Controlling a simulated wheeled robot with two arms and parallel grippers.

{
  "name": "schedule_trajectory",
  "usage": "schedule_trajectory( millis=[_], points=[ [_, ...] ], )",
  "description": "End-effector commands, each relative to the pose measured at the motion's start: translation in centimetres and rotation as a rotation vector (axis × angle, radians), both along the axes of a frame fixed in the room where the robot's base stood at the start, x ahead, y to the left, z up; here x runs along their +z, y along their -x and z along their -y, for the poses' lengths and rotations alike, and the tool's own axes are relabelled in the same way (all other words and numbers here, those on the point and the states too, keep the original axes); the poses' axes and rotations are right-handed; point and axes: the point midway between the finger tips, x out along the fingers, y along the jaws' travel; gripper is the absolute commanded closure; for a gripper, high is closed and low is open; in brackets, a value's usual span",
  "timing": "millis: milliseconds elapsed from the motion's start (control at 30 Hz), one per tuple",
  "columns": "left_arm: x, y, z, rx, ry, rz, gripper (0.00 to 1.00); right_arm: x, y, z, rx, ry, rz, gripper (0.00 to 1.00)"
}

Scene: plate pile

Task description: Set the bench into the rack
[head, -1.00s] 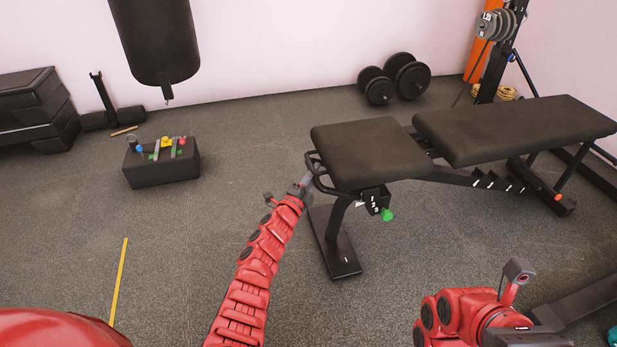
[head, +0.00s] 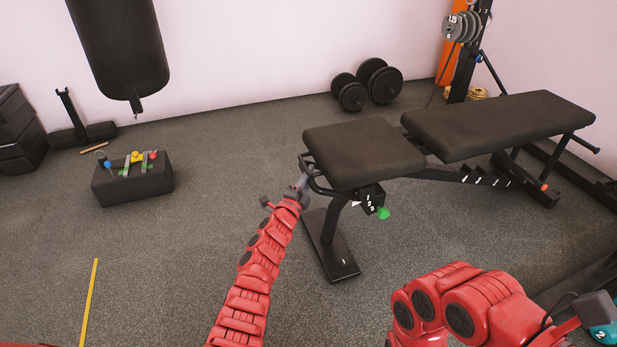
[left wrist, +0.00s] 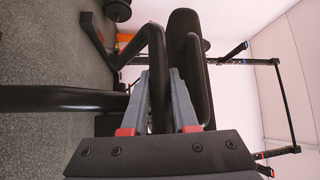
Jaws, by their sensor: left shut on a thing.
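The black bench (head: 500,122) stands on the grey floor at the right of the head view, with its seat pad (head: 362,152) nearest me. My left gripper (head: 303,184) is at the seat end and is shut on the bench's handle bar. In the left wrist view the two grey fingers (left wrist: 160,95) lie on either side of the black bar (left wrist: 157,80). The rack (head: 465,60) shows only in part at the upper right, with grey plates on its upright. My right arm is at the lower right of the head view; its fingertips are not clearly visible.
Dumbbells (head: 367,84) lie by the back wall. A black box (head: 132,182) with small coloured items stands at the left, below a hanging punching bag (head: 118,50). A black floor beam (head: 580,285) runs at the lower right.

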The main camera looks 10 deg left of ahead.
Motion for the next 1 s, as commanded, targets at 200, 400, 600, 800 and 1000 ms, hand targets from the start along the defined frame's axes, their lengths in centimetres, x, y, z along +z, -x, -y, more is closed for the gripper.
schedule_trajectory(
  millis=[200, 400, 600, 800, 1000],
  points=[
    [-0.3, 0.0, -0.1, 0.001, -0.001, -0.005, 0.60, 0.0, 0.0, 0.0, -0.001, 0.001, -0.001, 0.29],
    [-0.1, 0.0, -0.1, 0.002, 0.000, -0.002, 0.60, 0.0, 0.0, 0.0, -0.002, 0.001, -0.001, 0.29],
    [0.0, 0.1, -0.2, 0.002, 0.000, -0.001, 0.60, 0.2, 0.0, 0.0, -0.002, 0.001, -0.002, 0.29],
    [0.1, 0.8, -1.4, 0.001, 0.000, -0.001, 0.60, 1.1, 0.0, 0.0, -0.002, 0.000, -0.001, 0.29],
    [0.2, 2.2, -3.8, 0.005, -0.001, -0.003, 0.60, 2.4, 0.0, 0.0, -0.002, 0.000, -0.001, 0.29]
  ],
)
